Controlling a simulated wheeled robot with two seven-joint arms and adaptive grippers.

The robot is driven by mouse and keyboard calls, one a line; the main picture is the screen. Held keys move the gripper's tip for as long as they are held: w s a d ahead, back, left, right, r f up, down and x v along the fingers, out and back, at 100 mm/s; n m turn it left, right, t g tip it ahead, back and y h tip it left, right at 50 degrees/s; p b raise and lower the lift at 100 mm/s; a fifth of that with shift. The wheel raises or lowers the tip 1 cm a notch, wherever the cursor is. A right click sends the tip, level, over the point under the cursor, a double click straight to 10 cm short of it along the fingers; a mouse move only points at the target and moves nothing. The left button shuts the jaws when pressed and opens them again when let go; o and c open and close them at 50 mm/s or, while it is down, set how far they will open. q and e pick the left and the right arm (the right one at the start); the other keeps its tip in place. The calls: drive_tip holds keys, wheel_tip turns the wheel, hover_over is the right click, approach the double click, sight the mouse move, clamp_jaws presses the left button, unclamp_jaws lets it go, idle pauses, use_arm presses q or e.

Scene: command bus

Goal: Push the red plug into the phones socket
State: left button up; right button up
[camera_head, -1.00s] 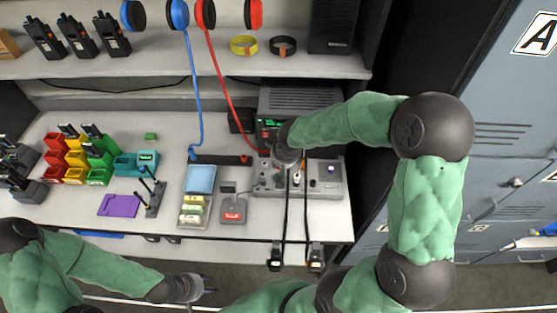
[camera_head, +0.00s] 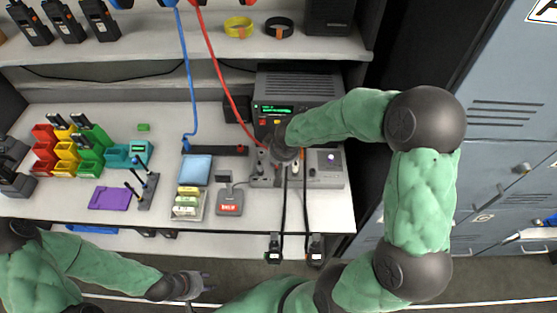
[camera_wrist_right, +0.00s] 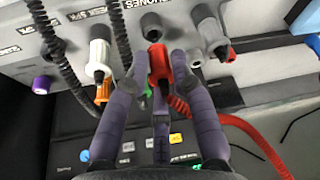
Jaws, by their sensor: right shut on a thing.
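The red plug (camera_wrist_right: 158,62) is held between the fingers of my right gripper (camera_wrist_right: 159,66) in the right wrist view, its red coiled cord trailing right. A dark round socket (camera_wrist_right: 150,24) lies just beyond the plug's tip, near the PHONES label (camera_wrist_right: 128,4). The plug looks short of it; the exact gap is hard to judge. In the head view my right gripper (camera_head: 275,167) is over the left part of the grey console (camera_head: 325,181), and the arm hides the plug and socket. My left gripper (camera_head: 205,283) is low at front, away from the desk, its fingers apart and empty.
Beside the PHONES socket are a white plug (camera_wrist_right: 98,60) on a black cord and a grey connector (camera_wrist_right: 209,30). A red cable (camera_head: 228,85) hangs from the shelf. Coloured bins (camera_head: 72,150) and a purple pad (camera_head: 110,198) are on the desk's left.

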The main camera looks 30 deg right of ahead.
drive_tip(key=shift+f+b, duration=0.1)
drive_tip(key=shift+b, duration=0.7)
idle(1.4)
drive_tip(key=shift+f+b, duration=1.1)
drive_tip(key=shift+b, duration=0.5)
idle(1.0)
drive_tip(key=o, duration=1)
drive_tip(key=shift+r, duration=0.1)
drive_tip(key=shift+r+p, duration=2.9)
drive_tip(key=shift+r, duration=1.05)
drive_tip(key=shift+s+f, duration=0.1)
